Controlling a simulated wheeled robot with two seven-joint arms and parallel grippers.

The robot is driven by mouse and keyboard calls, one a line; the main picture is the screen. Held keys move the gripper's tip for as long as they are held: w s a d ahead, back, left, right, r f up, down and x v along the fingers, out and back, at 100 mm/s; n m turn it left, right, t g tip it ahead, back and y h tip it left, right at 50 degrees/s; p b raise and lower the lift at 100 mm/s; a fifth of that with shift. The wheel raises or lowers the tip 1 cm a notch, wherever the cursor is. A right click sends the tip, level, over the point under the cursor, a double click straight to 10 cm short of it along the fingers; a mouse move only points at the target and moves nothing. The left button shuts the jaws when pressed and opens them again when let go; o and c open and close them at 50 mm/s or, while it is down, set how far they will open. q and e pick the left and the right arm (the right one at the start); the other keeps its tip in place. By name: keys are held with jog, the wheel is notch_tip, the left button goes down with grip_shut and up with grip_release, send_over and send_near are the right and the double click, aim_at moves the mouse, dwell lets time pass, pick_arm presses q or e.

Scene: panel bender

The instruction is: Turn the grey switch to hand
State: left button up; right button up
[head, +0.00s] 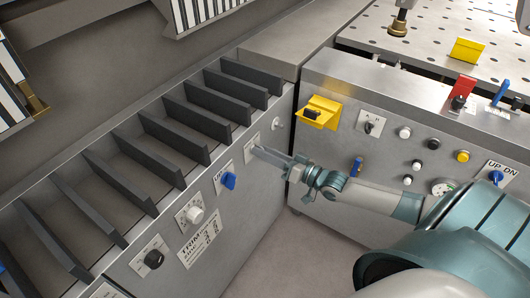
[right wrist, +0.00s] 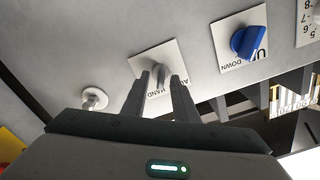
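The grey switch (right wrist: 160,79) sits on a white plate (right wrist: 143,60) lettered with "HAND" at its lower edge, as the right wrist view shows. In the head view the plate (head: 251,142) is on the front panel, and the switch itself is hidden by my gripper. My right gripper (head: 260,151) reaches in from the right to the panel. In the right wrist view its two dark fingers (right wrist: 161,80) stand apart, one on each side of the switch, with narrow gaps visible. I cannot tell whether either finger touches it. My left gripper is not in view.
A blue switch (head: 229,180) marked "UP/DOWN" is close beside the plate. A white round knob (head: 278,124) is on its other side. A white dial (head: 195,214) and black knob (head: 154,259) are lower left. A yellow bracket (head: 322,112) juts out from the adjoining panel.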

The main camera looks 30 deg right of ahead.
jog(key=shift+s, duration=0.15)
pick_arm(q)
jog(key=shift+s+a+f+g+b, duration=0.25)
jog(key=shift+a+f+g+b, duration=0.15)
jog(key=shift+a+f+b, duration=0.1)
pick_arm(e)
jog(key=v, duration=1.7)
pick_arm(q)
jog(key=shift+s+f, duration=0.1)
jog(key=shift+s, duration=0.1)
pick_arm(e)
jog(key=shift+d, duration=0.15)
